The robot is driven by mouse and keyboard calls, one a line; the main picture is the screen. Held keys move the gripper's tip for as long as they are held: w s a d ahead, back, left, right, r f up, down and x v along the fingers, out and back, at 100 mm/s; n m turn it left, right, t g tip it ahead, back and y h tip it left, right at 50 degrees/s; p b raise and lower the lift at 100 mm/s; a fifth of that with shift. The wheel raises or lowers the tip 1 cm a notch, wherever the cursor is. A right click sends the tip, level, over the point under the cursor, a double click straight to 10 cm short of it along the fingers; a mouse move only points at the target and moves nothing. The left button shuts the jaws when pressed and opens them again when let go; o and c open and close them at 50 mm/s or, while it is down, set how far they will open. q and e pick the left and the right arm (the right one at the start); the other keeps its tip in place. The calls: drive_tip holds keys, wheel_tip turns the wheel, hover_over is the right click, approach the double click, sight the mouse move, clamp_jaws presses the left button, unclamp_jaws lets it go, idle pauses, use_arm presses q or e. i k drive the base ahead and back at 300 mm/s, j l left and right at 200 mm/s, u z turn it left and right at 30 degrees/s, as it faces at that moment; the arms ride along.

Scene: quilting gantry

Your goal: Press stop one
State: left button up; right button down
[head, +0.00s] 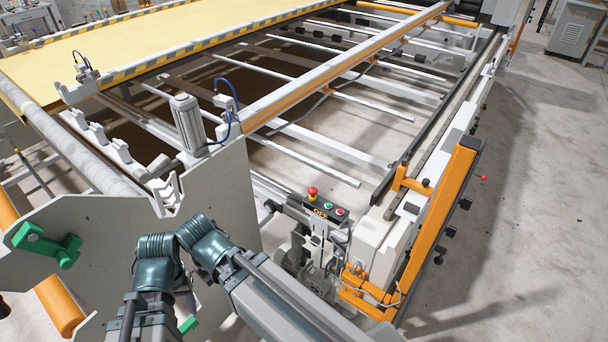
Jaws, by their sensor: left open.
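A red mushroom-shaped stop button (312,191) stands up from the left end of a small dark control box (322,210). A green button (327,205) and a red button (339,211) sit to its right on the same box, above a yellow marking. My left arm, with dark teal joints and pale grey links, crosses the lower left and bottom of the view, below and left of the box. Its gripper is open, but its fingers are hard to make out. I see no contact with the stop button. My right gripper is not in view.
An orange guard rail (440,215) and a white machine housing (374,243) stand right of the box. A pale side plate (226,185) and a grey cylinder (188,125) are to the left. A green handle (45,245) is far left.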

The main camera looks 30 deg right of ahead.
sight(313, 191)
drive_tip(key=i+j+z, duration=0.1)
drive_tip(key=i+z, duration=0.2)
drive_tip(key=i, duration=0.15)
drive_tip(key=i+j+z, duration=0.25)
drive_tip(key=i, duration=0.2)
